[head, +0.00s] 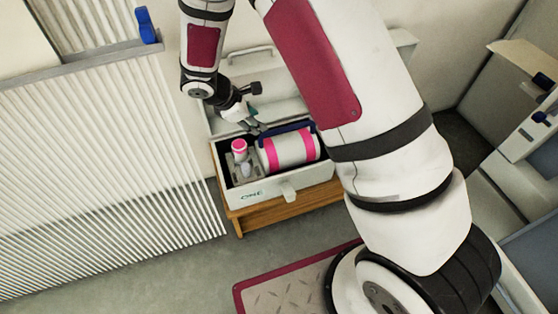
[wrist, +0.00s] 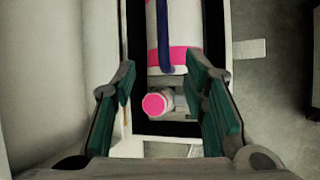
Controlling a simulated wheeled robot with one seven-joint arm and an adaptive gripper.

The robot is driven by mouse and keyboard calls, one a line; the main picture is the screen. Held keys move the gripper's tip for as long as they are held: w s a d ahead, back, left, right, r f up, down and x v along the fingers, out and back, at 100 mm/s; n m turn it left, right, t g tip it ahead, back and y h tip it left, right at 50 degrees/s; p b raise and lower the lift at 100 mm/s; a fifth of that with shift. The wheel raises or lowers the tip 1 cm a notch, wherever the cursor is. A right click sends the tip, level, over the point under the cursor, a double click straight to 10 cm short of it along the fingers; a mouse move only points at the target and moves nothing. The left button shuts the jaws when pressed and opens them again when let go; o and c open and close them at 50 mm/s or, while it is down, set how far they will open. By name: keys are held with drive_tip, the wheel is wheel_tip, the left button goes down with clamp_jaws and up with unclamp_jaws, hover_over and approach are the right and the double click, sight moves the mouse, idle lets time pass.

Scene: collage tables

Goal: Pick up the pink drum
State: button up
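A white drum with pink bands (head: 290,149) lies on its side in an open white case; a dark blue bar runs along it. In the wrist view the drum (wrist: 184,25) is at the top, partly cut off by the frame. A small upright item with a pink top (head: 239,146) stands left of the drum; its pink top (wrist: 155,104) also shows in the wrist view, between my fingers. My gripper (wrist: 161,72) is open and empty, with green pads. In the head view my gripper (head: 254,124) is above the case, by the drum's back left end.
The white case (head: 283,184) sits on a low wooden stand (head: 292,207), with its raised lid (head: 254,78) behind. A wall is close behind it. A white slatted panel (head: 100,170) is at the left. Open floor (head: 190,265) lies in front.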

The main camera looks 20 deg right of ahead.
sight(270, 132)
drive_tip(key=b+x, duration=0.1)
drive_tip(key=x, duration=0.5)
drive_tip(key=shift+f+b, duration=0.1)
drive_tip(key=shift+b, duration=0.25)
drive_tip(key=shift+s+b+x, duration=0.1)
drive_tip(key=shift+b+x, duration=0.6)
drive_tip(key=shift+x, duration=0.65)
drive_tip(key=shift+s+b+x, duration=0.15)
drive_tip(key=shift+b+x, duration=0.5)
drive_tip(key=shift+x, duration=0.65)
drive_tip(key=shift+d, duration=0.1)
clamp_jaws()
